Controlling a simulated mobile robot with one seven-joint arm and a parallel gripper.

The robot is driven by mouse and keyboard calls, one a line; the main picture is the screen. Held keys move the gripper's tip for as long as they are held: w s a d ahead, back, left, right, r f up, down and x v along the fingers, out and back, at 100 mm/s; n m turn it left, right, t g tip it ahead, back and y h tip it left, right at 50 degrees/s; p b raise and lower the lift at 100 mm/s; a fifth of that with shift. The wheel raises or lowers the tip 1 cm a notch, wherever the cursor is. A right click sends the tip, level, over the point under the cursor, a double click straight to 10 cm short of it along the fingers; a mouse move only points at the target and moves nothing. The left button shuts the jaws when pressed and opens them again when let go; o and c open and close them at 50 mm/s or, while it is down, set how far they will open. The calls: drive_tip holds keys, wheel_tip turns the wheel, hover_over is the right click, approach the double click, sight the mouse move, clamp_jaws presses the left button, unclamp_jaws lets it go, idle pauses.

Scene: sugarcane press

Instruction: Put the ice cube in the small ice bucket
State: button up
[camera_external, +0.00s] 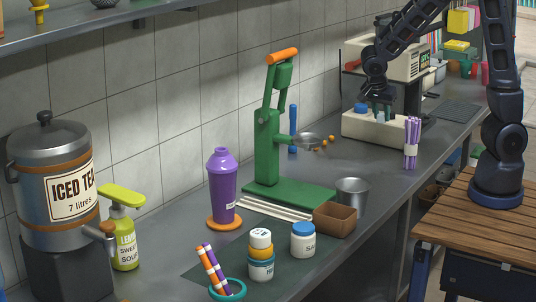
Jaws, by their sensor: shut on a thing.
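My gripper (377,112) is at the end of the dark arm, pointing down at the cream box-shaped container (372,130) at the back of the counter. It is shut on what looks like the pale ice cube (380,117), which is small and partly hidden by the fingers. I cannot tell whether the cube is clear of the container. A small grey metal bucket (352,193) stands upright on the counter, nearer the camera. It looks like the small ice bucket; its inside is barely visible.
A brown square bowl (334,219) sits in front of the bucket. The green press (268,145) stands to its left. Purple sticks (411,143) stand upright near the counter edge. A blue-lidded jar (303,240) and purple shaker (223,188) are nearer the camera.

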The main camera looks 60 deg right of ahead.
drive_tip(key=shift+a, duration=0.1)
drive_tip(key=a, duration=1.3)
approach(352, 179)
wheel_tip(352, 179, up, 4)
drive_tip(key=s+a, duration=0.1)
drive_tip(key=s, duration=0.2)
drive_tip(key=shift+w+a+f, duration=0.1)
drive_tip(key=shift+w+f, duration=0.05)
drive_tip(key=shift+f, duration=2.6)
drive_tip(key=shift+w+f, duration=0.1)
drive_tip(key=shift+f, duration=2.65)
drive_tip(key=o, duration=1)
drive_tip(key=shift+r, duration=0.1)
